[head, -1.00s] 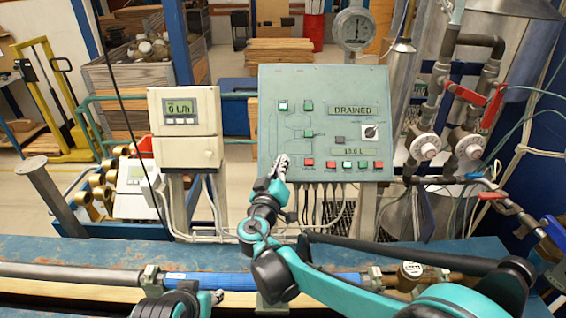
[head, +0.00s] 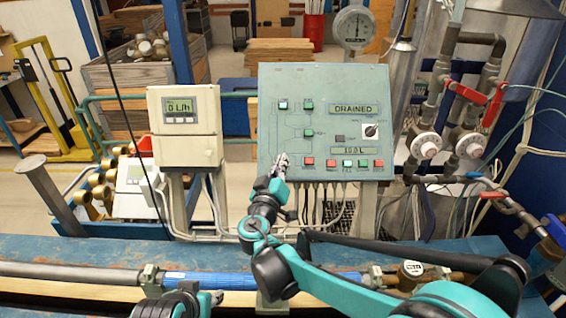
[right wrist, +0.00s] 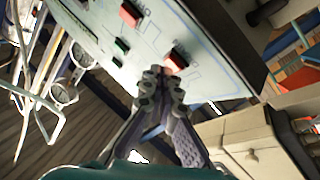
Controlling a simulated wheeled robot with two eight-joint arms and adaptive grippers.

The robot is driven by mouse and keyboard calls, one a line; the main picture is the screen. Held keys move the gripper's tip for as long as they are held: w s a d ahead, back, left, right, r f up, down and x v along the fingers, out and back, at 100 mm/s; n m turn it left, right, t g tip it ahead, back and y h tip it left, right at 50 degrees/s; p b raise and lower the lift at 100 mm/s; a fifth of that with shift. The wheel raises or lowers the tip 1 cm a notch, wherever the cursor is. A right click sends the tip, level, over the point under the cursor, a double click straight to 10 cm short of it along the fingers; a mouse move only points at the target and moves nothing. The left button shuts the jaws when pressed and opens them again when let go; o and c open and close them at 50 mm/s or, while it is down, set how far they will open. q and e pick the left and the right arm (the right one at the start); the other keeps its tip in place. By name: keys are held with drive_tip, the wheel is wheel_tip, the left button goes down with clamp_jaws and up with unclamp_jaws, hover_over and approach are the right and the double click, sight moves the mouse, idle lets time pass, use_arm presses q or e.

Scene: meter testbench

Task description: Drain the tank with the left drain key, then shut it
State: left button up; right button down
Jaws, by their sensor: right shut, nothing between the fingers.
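The grey-green control panel (head: 290,80) stands in the middle of the head view. Its upper display (head: 354,109) reads DRAINED; a smaller display (head: 355,151) below shows a litre value too small to read surely. A row of red and green keys runs along the bottom; its leftmost red key (head: 308,162) is just right of my right gripper (head: 282,159). I cannot tell which key is the left drain key. My right gripper is shut and empty; in the right wrist view its tips (right wrist: 165,77) are close to a red key (right wrist: 178,58), contact unclear. My left gripper (head: 216,297) is low in the head view, its jaws unclear.
A white flow meter box (head: 184,112) showing 0 L/h stands left of the panel. A rotary switch (head: 370,130) sits at the panel's right. Pipes with red-handled valves (head: 495,106) stand at right. A blue pipe (head: 240,281) crosses the bench in front.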

drive_tip(key=shift+w+f, duration=0.25)
drive_tip(key=shift+w, duration=0.05)
idle(0.7)
drive_tip(key=shift+s+r, duration=0.1)
drive_tip(key=shift+r, duration=0.05)
drive_tip(key=shift+s+r, duration=0.4)
drive_tip(key=shift+s, duration=0.1)
idle(0.3)
drive_tip(key=s+r+p, duration=0.1)
drive_tip(key=s, duration=0.1)
drive_tip(key=s+r+p, duration=0.1)
drive_tip(key=r+p, duration=0.1)
drive_tip(key=shift+s+r, duration=0.15)
drive_tip(key=shift+s, duration=0.2)
drive_tip(key=shift+r, duration=0.1)
idle(0.4)
